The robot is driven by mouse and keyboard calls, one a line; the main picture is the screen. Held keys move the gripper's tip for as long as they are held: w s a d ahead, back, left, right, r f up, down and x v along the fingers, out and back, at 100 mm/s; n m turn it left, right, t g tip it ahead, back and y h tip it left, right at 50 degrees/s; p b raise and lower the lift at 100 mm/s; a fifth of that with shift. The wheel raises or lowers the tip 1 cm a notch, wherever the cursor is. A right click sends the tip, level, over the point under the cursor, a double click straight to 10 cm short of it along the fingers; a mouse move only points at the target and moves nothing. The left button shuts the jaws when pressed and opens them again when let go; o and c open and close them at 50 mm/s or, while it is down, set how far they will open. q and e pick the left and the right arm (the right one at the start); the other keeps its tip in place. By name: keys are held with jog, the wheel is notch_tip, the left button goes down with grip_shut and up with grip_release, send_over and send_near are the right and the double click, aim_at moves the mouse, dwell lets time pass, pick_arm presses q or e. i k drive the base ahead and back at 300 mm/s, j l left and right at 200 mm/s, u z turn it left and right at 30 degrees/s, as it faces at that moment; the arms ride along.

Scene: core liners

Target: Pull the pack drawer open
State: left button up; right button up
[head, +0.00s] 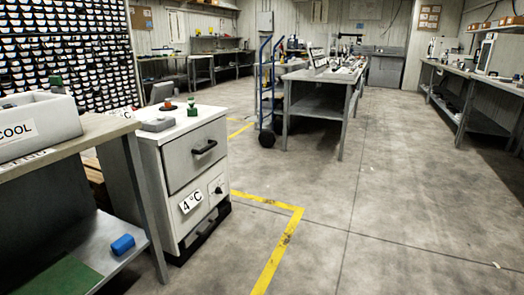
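A white cabinet labelled "4 °C" (188,175) stands left of the middle in the head view. I cannot tell which front is the pack drawer. Neither of my grippers shows in this view.
A bench with a white "COOL" box (38,122) and a blue item (122,244) on its lower shelf stands left of the cabinet. A blue hand truck (267,95) and a work table (322,78) stand beyond. The floor (390,200) right of the cabinet is clear.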

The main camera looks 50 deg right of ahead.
aim_at(183, 158)
jog(key=z, duration=1.05)
jog(key=i+u, duration=0.2)
jog(key=i, duration=0.5)
